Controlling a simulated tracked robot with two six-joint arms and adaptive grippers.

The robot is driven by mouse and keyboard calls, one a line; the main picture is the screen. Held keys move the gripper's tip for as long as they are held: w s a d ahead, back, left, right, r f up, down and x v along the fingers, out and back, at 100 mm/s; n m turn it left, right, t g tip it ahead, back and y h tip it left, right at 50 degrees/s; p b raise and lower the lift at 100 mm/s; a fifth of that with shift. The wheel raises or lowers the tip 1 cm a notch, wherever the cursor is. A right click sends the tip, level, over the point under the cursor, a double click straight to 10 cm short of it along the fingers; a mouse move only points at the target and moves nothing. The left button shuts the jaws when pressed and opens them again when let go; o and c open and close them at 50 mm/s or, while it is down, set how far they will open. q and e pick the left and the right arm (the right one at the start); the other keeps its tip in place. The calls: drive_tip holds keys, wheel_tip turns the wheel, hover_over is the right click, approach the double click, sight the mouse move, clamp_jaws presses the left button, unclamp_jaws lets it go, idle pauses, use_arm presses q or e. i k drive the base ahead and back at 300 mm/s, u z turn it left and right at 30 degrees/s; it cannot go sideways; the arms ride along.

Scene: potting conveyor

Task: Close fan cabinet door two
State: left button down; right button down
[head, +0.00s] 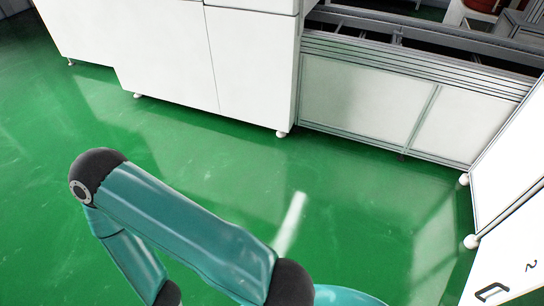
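A white panel (511,262) at the lower right edge carries a dark handle (491,291) and a dark mark (531,266) that looks like a tilted 2, so it appears to be fan cabinet door two. Only part of it shows; the picture edge cuts off the rest. I cannot tell whether it stands open or closed. Neither of my grippers is in view. A teal arm of mine with black joints crosses the lower left and middle, apart from the panel in the picture.
White cabinets (165,50) on short feet stand at the upper left. A metal-framed conveyor (420,68) with pale side panels runs along the upper right. Another white panel (515,150) stands at the right edge. The green floor (370,215) between is clear.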

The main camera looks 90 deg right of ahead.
sight(508, 264)
drive_tip(key=u, duration=0.35)
drive_tip(key=i, duration=0.5)
drive_tip(key=z, duration=2.35)
drive_tip(key=i, duration=0.3)
drive_tip(key=z, duration=3.1)
drive_tip(key=i, duration=0.75)
drive_tip(key=z, duration=0.55)
drive_tip(key=i, duration=1.1)
drive_tip(key=u, duration=0.55)
